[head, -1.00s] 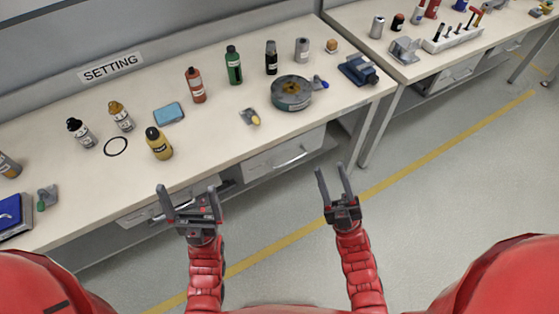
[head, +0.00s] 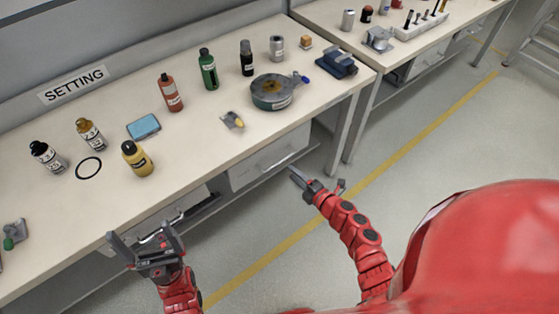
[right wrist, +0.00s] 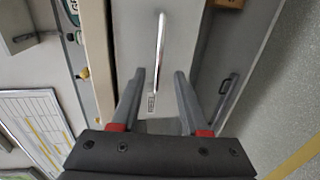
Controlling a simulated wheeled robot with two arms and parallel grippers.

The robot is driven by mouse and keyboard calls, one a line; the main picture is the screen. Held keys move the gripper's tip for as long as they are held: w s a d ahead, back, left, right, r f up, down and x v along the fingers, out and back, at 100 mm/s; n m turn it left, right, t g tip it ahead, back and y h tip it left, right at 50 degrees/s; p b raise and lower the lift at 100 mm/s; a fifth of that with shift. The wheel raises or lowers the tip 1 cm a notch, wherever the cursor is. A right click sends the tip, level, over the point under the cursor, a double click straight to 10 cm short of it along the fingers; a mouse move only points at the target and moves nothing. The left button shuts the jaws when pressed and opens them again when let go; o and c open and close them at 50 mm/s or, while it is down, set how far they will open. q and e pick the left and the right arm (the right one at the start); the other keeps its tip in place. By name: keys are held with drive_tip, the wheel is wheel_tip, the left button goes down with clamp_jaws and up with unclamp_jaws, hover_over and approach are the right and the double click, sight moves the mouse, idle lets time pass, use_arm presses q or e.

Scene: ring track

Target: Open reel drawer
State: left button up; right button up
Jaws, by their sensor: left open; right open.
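The bench has a drawer under its right part, with a pale grey front (head: 252,172) and a thin metal bar handle (head: 278,162). A second drawer (head: 150,220) with a bar handle sits further left, partly behind my left gripper. My right gripper (head: 297,178) is open and empty, just in front of the right drawer. In the right wrist view its two fingers (right wrist: 159,75) point at the drawer front, and the bar handle (right wrist: 160,45) lies ahead between the fingertips, not gripped. My left gripper (head: 144,240) is open and empty before the left drawer.
A round grey-green reel (head: 272,92) lies on the bench top above the right drawer. Several bottles, a blue pad (head: 144,127) and a blue vise-like tool (head: 336,64) stand around it. A bench leg (head: 342,132) is right of the drawer.

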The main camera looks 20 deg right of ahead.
sight(280, 162)
drive_tip(key=x, duration=0.8)
drive_tip(key=shift+w+a, duration=0.1)
drive_tip(key=shift+w, duration=0.2)
clamp_jaws()
idle(1.1)
